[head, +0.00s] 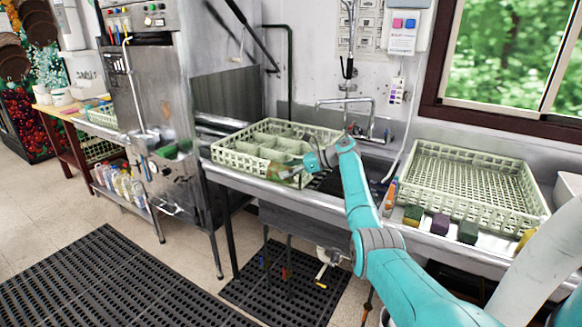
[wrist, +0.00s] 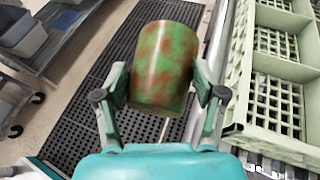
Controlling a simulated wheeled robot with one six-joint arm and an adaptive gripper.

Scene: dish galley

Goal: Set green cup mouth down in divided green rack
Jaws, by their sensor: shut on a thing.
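The green cup, mottled with rusty brown, fills the middle of the wrist view (wrist: 165,62). My gripper (wrist: 162,85) is shut on its sides, one finger on each side. Which end is the mouth cannot be told. In the head view my gripper (head: 305,166) and the cup (head: 282,173) are at the front right side of the divided green rack (head: 232,160). The rack is pale green with tall dividers and stands on the steel counter. In the wrist view the rack (wrist: 290,152) is to the right, and the cup shows against the floor mat, outside the rack wall.
A second pale green rack (head: 470,172), undivided, stands on the counter at the right. The sink (head: 375,172) and its faucet (head: 350,104) are between the racks. Several sponges (head: 440,224) line the front edge. A steel dishwasher (head: 175,100) stands left.

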